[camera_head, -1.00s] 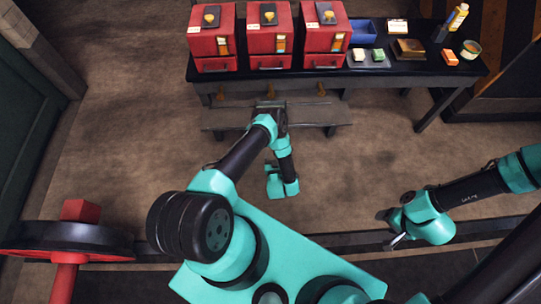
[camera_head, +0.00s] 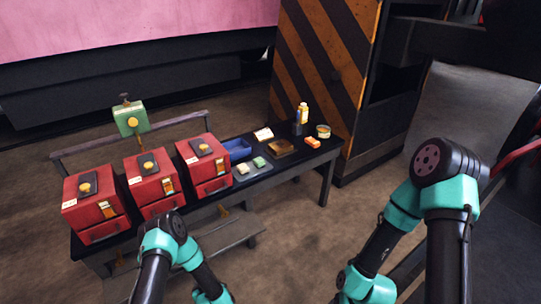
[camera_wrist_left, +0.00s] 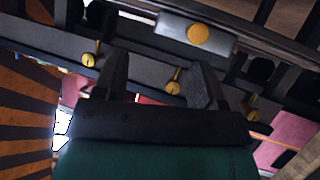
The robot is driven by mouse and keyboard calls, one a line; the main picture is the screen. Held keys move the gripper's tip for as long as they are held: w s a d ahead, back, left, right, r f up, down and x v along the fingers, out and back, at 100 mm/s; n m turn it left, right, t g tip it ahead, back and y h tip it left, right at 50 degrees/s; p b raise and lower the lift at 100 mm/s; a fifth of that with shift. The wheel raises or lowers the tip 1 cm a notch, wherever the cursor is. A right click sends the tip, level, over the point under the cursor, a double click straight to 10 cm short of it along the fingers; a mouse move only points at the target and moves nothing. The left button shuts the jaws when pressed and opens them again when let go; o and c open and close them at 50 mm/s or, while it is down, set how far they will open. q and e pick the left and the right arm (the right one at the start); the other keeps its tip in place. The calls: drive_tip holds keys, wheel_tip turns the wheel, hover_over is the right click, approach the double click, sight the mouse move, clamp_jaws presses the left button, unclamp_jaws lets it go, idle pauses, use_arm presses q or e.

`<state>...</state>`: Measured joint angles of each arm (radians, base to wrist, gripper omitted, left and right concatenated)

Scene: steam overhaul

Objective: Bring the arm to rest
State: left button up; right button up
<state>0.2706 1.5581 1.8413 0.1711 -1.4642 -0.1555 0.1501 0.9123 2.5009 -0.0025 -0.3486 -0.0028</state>
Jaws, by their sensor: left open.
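My left arm enters at the bottom left of the head view, in front of the bench (camera_head: 262,184). Its elbow is near the bench's front edge and its forearm runs down out of the bottom, so its gripper is not shown there. In the left wrist view my left gripper (camera_wrist_left: 155,85) has its two black fingers wide apart with nothing between them. Dark rails with brass pegs (camera_wrist_left: 173,82) lie beyond the fingers. My right arm stands bent at the right of the head view. Its gripper is cut off by the bottom edge.
Three red boxes (camera_head: 150,176) stand on the bench, with a blue tray (camera_head: 237,148), a bottle (camera_head: 302,113) and small blocks beside them. A green box (camera_head: 131,119) is on the rail behind. A striped pillar (camera_head: 330,75) rises behind right. Floor between my arms is clear.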

use_arm(q)
drive_tip(key=s+d+r+m+g+h, duration=0.1)
drive_tip(key=s+d+r+g+h, duration=0.1)
drive_tip(key=s+r, duration=0.4)
drive_tip(key=s+d+r+m+g+h, duration=0.1)
drive_tip(key=s+d+r+g+h, duration=0.1)
drive_tip(key=s+r+g, duration=0.3)
drive_tip(key=s+d+r+m+g+h, duration=0.1)
drive_tip(key=s+d+r+g+h, duration=0.1)
drive_tip(key=s+r, duration=0.5)
wheel_tip(320, 180, up, 2)
drive_tip(key=shift+s+r+g+h, duration=0.15)
drive_tip(key=shift+r+g+h, duration=0.1)
drive_tip(key=shift+g+h, duration=0.6)
drive_tip(key=shift+a, duration=0.1)
